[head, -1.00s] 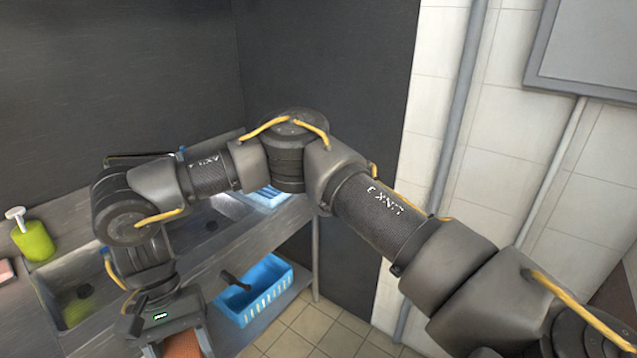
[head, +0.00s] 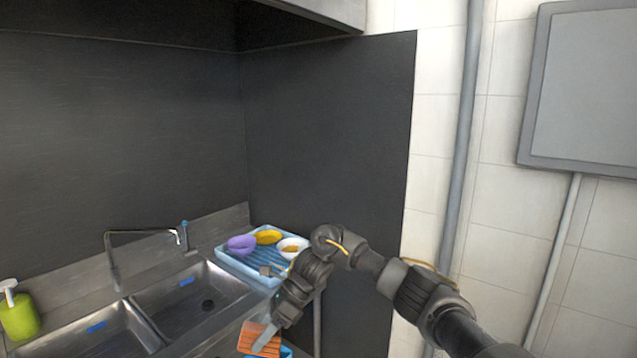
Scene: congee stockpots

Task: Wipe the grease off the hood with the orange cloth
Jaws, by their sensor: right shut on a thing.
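My right gripper (head: 264,338) is low in the head view, in front of the sink counter, with its arm coming in from the lower right. It is shut on the orange cloth (head: 261,337), which shows as a small orange patch at the fingers. The hood (head: 325,8) shows only as a grey metal edge at the top, above the dark wall, well above the gripper. I cannot make out grease on the part in view. My left gripper is not in view.
A double steel sink (head: 180,305) with a tap (head: 145,233) stands at the left. A blue rack (head: 262,262) holds purple, yellow and white bowls beside the gripper arm. A green soap bottle (head: 19,315) is at the far left. A vertical pipe (head: 461,150) runs up the tiled wall.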

